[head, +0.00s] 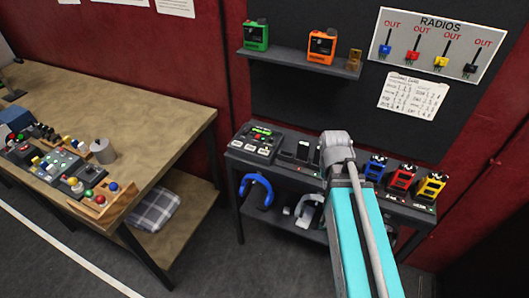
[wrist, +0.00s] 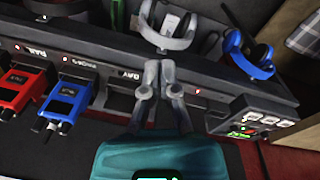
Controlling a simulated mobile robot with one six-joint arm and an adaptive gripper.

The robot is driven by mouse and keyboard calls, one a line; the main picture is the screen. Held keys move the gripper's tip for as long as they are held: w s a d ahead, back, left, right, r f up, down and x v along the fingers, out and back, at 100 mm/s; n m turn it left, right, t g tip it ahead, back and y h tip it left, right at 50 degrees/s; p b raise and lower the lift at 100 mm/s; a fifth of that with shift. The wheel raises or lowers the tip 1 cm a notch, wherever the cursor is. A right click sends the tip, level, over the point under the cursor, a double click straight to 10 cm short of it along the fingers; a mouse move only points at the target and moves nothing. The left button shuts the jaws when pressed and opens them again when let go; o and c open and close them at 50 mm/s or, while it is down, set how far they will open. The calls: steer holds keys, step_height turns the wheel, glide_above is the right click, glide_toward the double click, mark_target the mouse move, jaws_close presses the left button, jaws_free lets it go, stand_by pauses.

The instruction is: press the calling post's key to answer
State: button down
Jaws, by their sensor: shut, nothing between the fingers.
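A black console (head: 258,142) with a lit green display and several pale keys sits at the left end of the dark radio bench. It also shows in the wrist view (wrist: 248,118), at lower right. A row of labelled charging slots runs beside it; blue (head: 375,168), red (head: 402,177) and yellow (head: 432,187) radios stand in the right slots. My gripper (wrist: 160,66) is shut and empty, over the bench's slot strip between the blue radio (wrist: 65,103) and the console. My arm hides its fingertips in the head view. I cannot tell which post is calling.
Blue (head: 257,190) and white (head: 305,211) headsets hang below the bench top. A wall shelf (head: 300,62) holds green and orange radios. The wooden table (head: 165,125) at left carries several coloured-button boxes. Open floor lies between table and bench.

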steer(key=w+a+t+h+b, duration=0.25)
steer(key=w+a, duration=0.55)
steer(key=w, duration=0.5)
step_height(320, 180, up, 2)
steer(key=n+t+h, duration=0.1)
steer(key=t+h, duration=0.1)
steer(key=t, duration=0.2)
glide_above(264, 152)
steer(key=shift+a+r+b, duration=0.15)
steer(key=shift+b, duration=0.15)
steer(key=shift+f, duration=0.2)
step_height(264, 152, down, 8)
steer(key=b, duration=0.8)
steer(key=shift+f+b, duration=0.15)
steer(key=shift+b, duration=0.25)
steer(key=shift+f, duration=0.15)
steer(key=shift+f+b, duration=0.3)
steer(key=shift+b, duration=0.1)
